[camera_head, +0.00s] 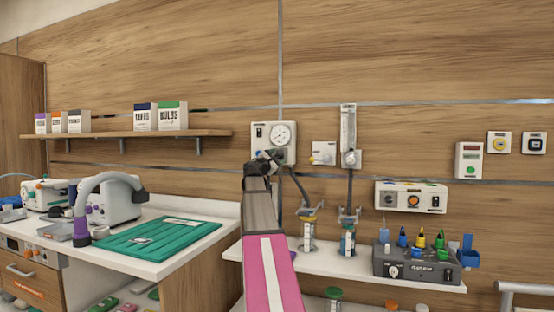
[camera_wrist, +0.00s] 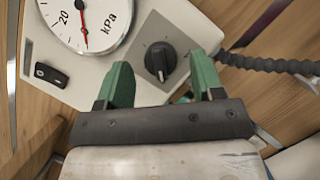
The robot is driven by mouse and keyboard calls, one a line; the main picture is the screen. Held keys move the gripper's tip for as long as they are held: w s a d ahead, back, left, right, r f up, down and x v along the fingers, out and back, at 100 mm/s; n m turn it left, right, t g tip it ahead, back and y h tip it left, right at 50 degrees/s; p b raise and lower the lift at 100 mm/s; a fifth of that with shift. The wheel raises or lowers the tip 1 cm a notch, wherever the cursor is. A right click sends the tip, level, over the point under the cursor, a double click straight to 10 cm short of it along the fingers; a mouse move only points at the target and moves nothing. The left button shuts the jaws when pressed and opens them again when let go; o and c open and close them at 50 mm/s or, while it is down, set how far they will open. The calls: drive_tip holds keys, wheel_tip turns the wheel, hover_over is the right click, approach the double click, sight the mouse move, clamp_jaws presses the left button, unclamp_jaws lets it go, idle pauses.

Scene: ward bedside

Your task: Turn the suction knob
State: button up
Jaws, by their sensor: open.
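The suction unit (camera_head: 284,132) is a pale wall box with a round dial gauge, seen in the head view behind the end of my arm. In the wrist view its gauge (camera_wrist: 83,20) is marked kPa, with a red needle. The black suction knob (camera_wrist: 160,58) sits on a grey square plate, with a white pointer mark at its lower edge. My gripper (camera_wrist: 162,82) has green fingers, spread apart and empty. The knob appears between and just beyond the fingertips; no contact shows. In the head view my gripper (camera_head: 262,158) is in front of the unit's lower part and hides the knob.
A black switch (camera_wrist: 50,75) is left of the knob, and a dark corrugated hose (camera_wrist: 270,64) runs off right. A white valve (camera_head: 323,153) and flowmeter (camera_head: 348,140) are right of the unit. A shelf (camera_head: 390,274) with jars below and a counter (camera_head: 140,262) at left border my arm.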

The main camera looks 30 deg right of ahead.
drive_tip(key=shift+w+d, duration=0.1)
drive_tip(key=shift+d, duration=0.15)
drive_tip(key=c, duration=0.9)
drive_tip(key=shift+m, duration=0.3)
